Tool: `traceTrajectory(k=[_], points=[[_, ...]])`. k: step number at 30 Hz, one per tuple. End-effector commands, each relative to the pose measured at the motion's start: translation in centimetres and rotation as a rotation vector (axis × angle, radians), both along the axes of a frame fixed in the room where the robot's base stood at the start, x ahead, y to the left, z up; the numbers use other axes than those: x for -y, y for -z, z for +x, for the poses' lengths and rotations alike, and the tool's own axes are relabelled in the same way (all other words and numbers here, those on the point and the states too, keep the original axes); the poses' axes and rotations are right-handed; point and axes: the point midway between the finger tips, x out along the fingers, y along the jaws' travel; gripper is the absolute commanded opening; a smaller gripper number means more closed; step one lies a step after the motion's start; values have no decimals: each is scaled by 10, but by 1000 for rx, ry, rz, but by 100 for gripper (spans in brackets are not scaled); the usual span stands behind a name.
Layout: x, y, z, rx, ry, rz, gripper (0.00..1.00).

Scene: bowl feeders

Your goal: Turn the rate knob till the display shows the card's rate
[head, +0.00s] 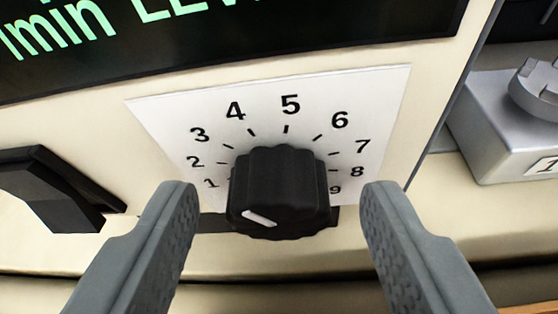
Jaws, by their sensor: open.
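The rate knob (280,185) is black and ribbed, on a white dial plate (265,88) marked 1 to 9. A white pointer line shows on its face at the lower left, below the 1. My gripper (278,196) is open, with one grey finger on each side of the knob and a gap on both sides. The display (190,40) is dark with green text at the top. It is cut off by the frame, so only "/min" and part of "LEV" read clearly. The card is not in view.
A black rocker-like switch (60,190) sits on the cream panel (80,125) left of the dial plate. A grey metal box (500,125) with a round part on top and a label stands at the right, past the panel's edge.

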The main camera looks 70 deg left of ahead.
Motion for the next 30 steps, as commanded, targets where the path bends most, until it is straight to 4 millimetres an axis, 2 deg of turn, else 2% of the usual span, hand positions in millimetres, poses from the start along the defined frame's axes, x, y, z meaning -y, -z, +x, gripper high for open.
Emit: traceTrajectory(k=[12, 19, 24, 30], points=[[-5, 3, 3, 0, 0, 0, 54], [-5, 3, 3, 0, 0, 0, 9], [-5, 3, 4, -21, 0, 15, 9], [-4, 3, 5, -144, 0, 96, 9]])
